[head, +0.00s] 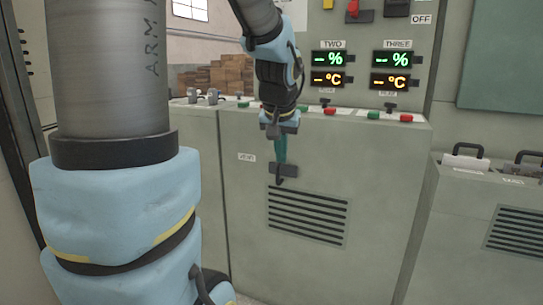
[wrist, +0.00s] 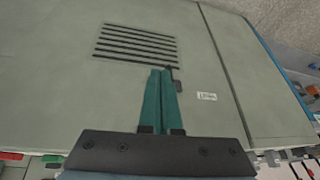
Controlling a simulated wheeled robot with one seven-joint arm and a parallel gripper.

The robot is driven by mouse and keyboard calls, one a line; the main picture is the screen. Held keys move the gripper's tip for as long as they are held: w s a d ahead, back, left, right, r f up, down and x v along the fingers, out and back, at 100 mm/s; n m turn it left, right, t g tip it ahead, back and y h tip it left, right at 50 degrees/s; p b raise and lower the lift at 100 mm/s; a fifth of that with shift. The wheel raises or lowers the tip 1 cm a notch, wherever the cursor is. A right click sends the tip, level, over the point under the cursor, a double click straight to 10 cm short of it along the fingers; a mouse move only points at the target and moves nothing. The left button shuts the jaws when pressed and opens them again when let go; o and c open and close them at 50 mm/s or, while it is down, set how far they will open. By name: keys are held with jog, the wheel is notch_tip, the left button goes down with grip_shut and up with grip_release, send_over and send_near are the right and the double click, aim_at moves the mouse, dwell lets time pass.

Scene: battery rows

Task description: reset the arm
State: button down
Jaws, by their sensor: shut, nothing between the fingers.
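My gripper (head: 281,150) hangs pointing down in front of the grey-green cabinet (head: 330,255) in the head view. In the wrist view its two teal fingers (wrist: 161,75) lie side by side, shut, with nothing between them. The fingertips show against the cabinet front, just by the slatted vent (wrist: 137,46). A small dark handle or latch (head: 283,170) is behind or beside the fingertips in the head view; I cannot tell whether they touch it. My arm comes down from the top of the head view.
Red and green terminals (head: 374,115) line the cabinet's top edge. Displays marked TWO (head: 328,69) and THREE (head: 398,70) show dashes above it. A box with black handles (head: 466,160) stands at the right. Stacked brown boxes (head: 222,78) are behind.

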jog(key=s+a+f+n+g, duration=0.2)
jog(key=s+a+f+g, duration=0.2)
jog(key=s+a+f, duration=0.7)
notch_tip(320, 180, up, 24)
jog(key=d+p, duration=0.2)
jog(key=p, duration=2.4)
jog(key=shift+s, duration=0.4)
